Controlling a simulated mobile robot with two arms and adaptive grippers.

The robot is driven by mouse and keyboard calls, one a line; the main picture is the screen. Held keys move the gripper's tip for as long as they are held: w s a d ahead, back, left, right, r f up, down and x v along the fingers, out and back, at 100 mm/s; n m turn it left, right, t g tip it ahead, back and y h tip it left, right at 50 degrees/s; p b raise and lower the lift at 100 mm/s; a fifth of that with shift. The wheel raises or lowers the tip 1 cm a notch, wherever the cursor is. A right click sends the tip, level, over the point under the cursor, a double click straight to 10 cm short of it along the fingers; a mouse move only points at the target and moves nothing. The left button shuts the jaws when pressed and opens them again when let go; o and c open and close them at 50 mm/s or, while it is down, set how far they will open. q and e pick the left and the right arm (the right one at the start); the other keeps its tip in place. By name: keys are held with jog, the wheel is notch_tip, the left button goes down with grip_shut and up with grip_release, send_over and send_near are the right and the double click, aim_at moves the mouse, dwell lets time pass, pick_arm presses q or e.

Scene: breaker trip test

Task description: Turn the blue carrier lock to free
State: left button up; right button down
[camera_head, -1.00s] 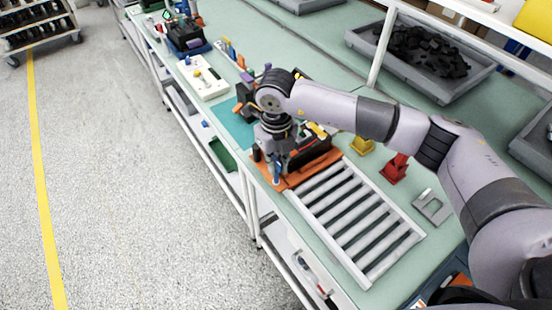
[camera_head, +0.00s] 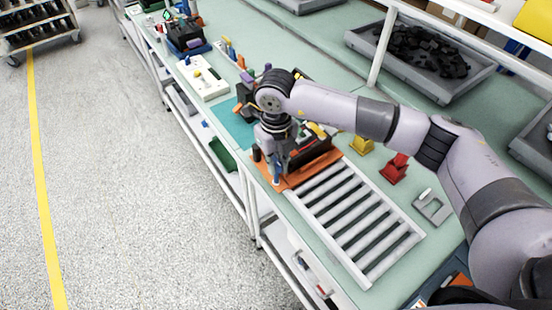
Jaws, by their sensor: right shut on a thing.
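The orange carrier (camera_head: 318,168) sits at the far end of the roller track, with a dark breaker unit (camera_head: 310,150) on it. The blue carrier lock (camera_head: 277,170) is at the carrier's near left corner, small and partly hidden by my gripper. My right gripper (camera_head: 276,166) points down over this corner and is shut on the blue lock. The lock's exact angle is too small to tell. My left gripper is not in view.
The roller track (camera_head: 362,226) runs from the carrier toward the lower right. A yellow block (camera_head: 361,145), a red block (camera_head: 394,169) and a grey bracket (camera_head: 433,207) stand right of it. A teal mat (camera_head: 236,130) and a white tray (camera_head: 203,78) lie beyond.

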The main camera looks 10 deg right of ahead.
jog(key=shift+f+n+b, duration=0.15)
jog(key=shift+n+b, duration=0.55)
jog(key=shift+b, duration=0.1)
jog(key=shift+n, duration=0.3)
jog(key=shift+n+b, duration=0.4)
jog(key=shift+b, duration=0.25)
jog(key=shift+n+b, duration=0.45)
jog(key=shift+n, duration=0.25)
